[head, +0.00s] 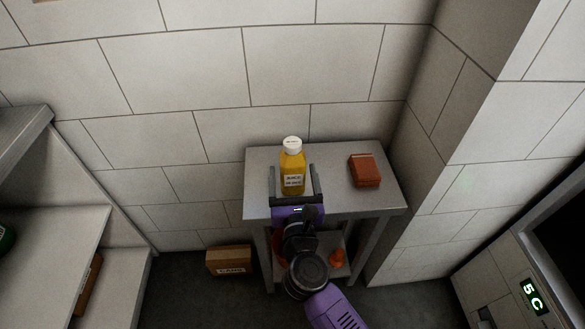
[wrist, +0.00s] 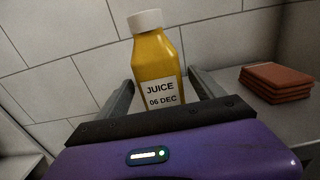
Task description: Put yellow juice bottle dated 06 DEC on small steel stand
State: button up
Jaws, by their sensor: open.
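The yellow juice bottle (head: 292,168) with a white cap stands upright on the small steel stand (head: 335,160). In the wrist view the bottle (wrist: 155,62) has a label reading JUICE 06 DEC. My gripper (head: 297,182) is at the stand's front edge, its fingers reaching over the top. In the wrist view the bottle shows between the two open fingers (wrist: 158,95), with a gap on each side. I see no finger pressing on it. The bottle's base is hidden by my gripper in the wrist view.
A stack of reddish-brown items (head: 364,170) lies on the stand right of the bottle. An orange object (head: 337,258) is on its lower shelf. A cardboard box (head: 229,260) is on the floor to the left. Shelves (head: 70,240) stand at left; tiled walls enclose the back and right.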

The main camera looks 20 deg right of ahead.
jog(key=v, duration=1)
jog(key=shift+r, duration=0.1)
jog(key=s+d+r+m+y, duration=0.1)
jog(key=s+m+y, duration=0.1)
jog(key=s+m, duration=0.8)
jog(key=s+d+r+m+g+y, duration=0.1)
jog(key=s+m, duration=1)
jog(key=s+d+r+m+g+y, duration=0.1)
jog(key=s+d+m+y, duration=0.1)
jog(key=s+m, duration=0.8)
jog(key=shift+s+m+y, duration=0.25)
jog(key=shift+m+y, duration=0.05)
jog(key=shift+m, duration=0.4)
